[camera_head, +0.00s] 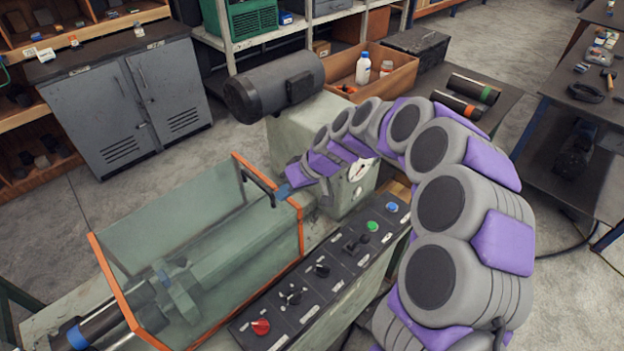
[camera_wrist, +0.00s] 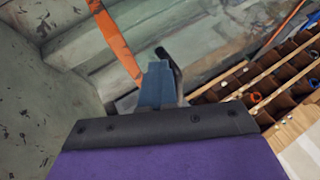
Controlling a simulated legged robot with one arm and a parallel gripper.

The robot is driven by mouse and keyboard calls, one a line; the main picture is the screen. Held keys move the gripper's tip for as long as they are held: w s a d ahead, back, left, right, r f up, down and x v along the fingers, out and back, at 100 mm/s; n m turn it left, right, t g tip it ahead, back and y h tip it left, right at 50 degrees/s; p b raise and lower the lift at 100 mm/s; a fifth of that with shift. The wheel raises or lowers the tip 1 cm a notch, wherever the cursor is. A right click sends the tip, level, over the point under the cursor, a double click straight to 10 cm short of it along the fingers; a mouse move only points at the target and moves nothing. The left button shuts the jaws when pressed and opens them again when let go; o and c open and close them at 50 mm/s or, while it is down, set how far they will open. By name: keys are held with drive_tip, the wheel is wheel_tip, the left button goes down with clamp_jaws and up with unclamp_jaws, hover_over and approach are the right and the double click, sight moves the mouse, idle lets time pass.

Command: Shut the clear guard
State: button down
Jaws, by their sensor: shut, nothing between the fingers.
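The clear guard (camera_head: 185,225) has orange edges and stands over the machine bed at the left of the head view. I cannot tell how far it is from fully shut. Its black handle (camera_head: 259,187) is near the right orange edge; the handle's dark end (camera_wrist: 168,58) shows in the wrist view. My gripper (camera_head: 285,190) is shut and empty, just right of the handle and close to the orange edge. In the wrist view my blue fingers (camera_wrist: 157,80) partly overlap the handle; contact is unclear. A dark pipe (camera_head: 110,320) lies partly under the guard.
A control panel (camera_head: 325,268) with knobs and buttons runs in front of the guard. A grey-green housing with a dial (camera_head: 357,170) and a dark motor (camera_head: 275,85) stand behind my gripper. A wooden tray (camera_head: 395,80) with bottles is farther back.

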drive_tip(key=s+a+p, duration=0.1)
drive_tip(key=s+a, duration=0.9)
drive_tip(key=a, duration=0.1)
drive_tip(key=s+a+p, duration=0.2)
drive_tip(key=s+a, duration=0.8)
drive_tip(key=s, duration=0.1)
drive_tip(key=shift+a, duration=0.35)
